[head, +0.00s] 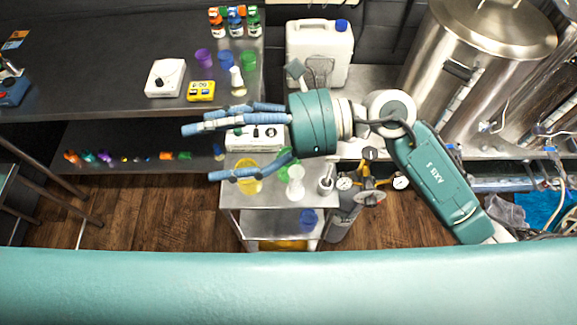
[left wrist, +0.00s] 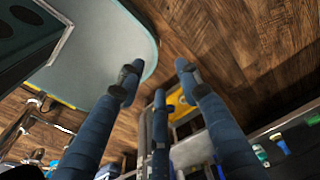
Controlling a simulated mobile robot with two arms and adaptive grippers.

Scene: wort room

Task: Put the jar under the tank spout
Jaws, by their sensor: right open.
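The steel tank (head: 480,70) stands at the upper right of the head view, with small fittings (head: 490,127) low on its side; which one is the spout is unclear. No container is plainly the jar. A yellow translucent vessel (head: 246,187) stands on the steel cart, partly hidden behind a finger of my right gripper. My right gripper (head: 203,152) is open and empty, its fingers pointing left above the cart. My left gripper (left wrist: 157,82) shows only in the left wrist view, its fingers spread with nothing between them, above the wood floor.
The cart (head: 229,200) also bears a white device (head: 262,138) and a white flask (head: 296,183); a blue cup (head: 308,217) is on its lower shelf. A white canister (head: 319,50) stands behind. The dark bench (head: 90,80) holds bottles and cups.

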